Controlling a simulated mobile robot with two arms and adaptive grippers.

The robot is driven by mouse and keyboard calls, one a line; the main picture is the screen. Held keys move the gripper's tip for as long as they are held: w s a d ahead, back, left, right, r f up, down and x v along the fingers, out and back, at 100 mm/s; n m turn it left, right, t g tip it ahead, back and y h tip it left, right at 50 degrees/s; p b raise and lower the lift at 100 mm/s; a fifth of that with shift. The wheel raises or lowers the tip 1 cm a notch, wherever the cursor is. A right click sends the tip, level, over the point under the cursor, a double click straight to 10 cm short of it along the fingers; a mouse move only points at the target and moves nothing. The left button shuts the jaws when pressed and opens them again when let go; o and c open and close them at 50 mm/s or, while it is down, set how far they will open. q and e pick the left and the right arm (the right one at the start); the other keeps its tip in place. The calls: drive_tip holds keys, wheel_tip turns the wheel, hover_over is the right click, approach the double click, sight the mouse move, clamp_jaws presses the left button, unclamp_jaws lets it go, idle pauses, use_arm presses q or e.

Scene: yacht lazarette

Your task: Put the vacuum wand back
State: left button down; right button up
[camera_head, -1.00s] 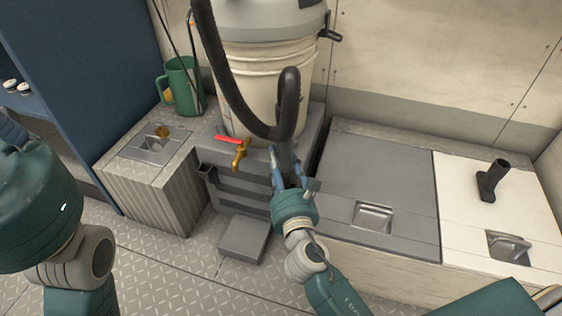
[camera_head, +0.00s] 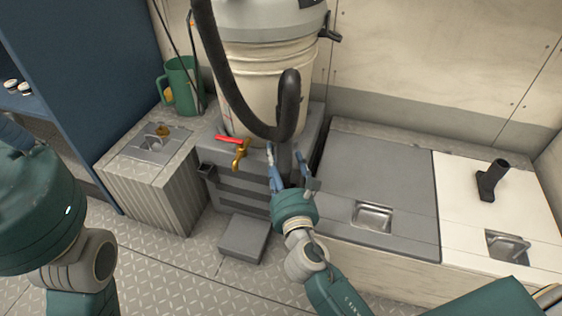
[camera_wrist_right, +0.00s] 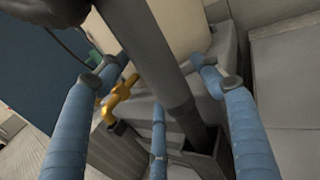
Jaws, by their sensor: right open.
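The vacuum wand (camera_head: 285,161) is a dark grey tube, with the black hose (camera_head: 289,105) curving over its top. In the right wrist view the wand (camera_wrist_right: 146,45) slants down, and its lower end stands in a square dark holder (camera_wrist_right: 207,152) on the grey stand. My right gripper (camera_head: 290,165) is open, and its blue fingers (camera_wrist_right: 163,95) are spread on either side of the wand, apart from it in the wrist view. Part of my left arm shows at the left edge; its gripper does not show.
The pale bucket vacuum (camera_head: 268,75) stands on the grey stand (camera_head: 240,190) behind the wand. A brass tap with a red handle (camera_head: 229,140) is close left of my gripper. A green jug (camera_head: 181,88) and grey lockers (camera_head: 375,180) flank it. A black nozzle (camera_head: 492,180) stands right.

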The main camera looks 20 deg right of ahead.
drive_tip(key=shift+s+f, duration=0.1)
drive_tip(key=shift+s, duration=0.15)
drive_tip(key=s+a, duration=0.1)
drive_tip(key=s, duration=1)
drive_tip(key=shift+s, duration=0.25)
